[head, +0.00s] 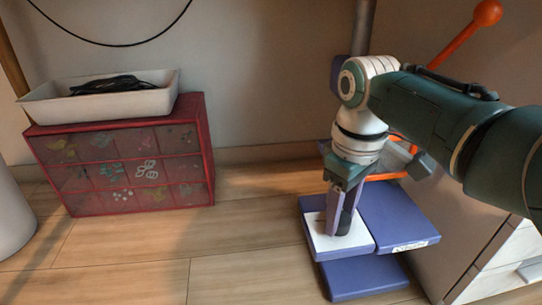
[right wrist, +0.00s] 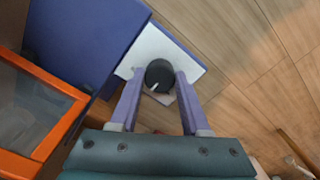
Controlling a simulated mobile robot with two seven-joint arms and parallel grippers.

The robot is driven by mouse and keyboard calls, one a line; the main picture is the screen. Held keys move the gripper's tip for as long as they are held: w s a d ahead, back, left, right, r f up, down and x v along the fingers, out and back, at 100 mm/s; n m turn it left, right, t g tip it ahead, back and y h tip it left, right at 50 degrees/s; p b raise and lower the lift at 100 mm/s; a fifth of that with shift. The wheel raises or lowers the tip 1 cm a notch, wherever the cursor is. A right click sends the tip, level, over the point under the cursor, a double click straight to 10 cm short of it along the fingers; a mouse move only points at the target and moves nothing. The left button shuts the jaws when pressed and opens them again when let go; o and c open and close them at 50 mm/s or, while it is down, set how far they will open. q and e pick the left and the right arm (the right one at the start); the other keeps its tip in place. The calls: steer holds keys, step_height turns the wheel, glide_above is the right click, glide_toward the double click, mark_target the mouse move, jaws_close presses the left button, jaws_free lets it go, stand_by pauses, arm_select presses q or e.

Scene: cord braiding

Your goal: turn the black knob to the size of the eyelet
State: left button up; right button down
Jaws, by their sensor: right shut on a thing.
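The black knob (right wrist: 159,76) sits on a white plate on the blue machine, with a pale pointer mark on its top. In the right wrist view it lies between the two purple fingers of my right gripper (right wrist: 157,84), which is shut on it. In the head view my right gripper (head: 337,225) points down onto the white plate (head: 322,243), and its fingers hide most of the knob. The blue machine (head: 395,215) stands on the floor at the right. I see no size marks that I can read and no eyelet. My left gripper is not in view.
A red drawer cabinet (head: 121,161) with a white tray (head: 97,102) of black cord on top stands at the left. An orange lever (head: 467,34) rises behind my right arm. An orange-framed clear part (right wrist: 31,115) is beside the gripper. The wooden floor between is clear.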

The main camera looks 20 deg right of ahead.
steer(key=shift+r+m+p, duration=0.15)
steer(key=shift+m+p, duration=0.55)
steer(key=shift+p, duration=0.05)
steer(key=shift+m+p, duration=0.75)
steer(key=shift+m, duration=0.45)
steer(key=shift+m+p, duration=0.4)
steer(key=shift+m, duration=2.1)
steer(key=shift+f, duration=0.2)
steer(key=shift+c, duration=1.9)
jaws_free()
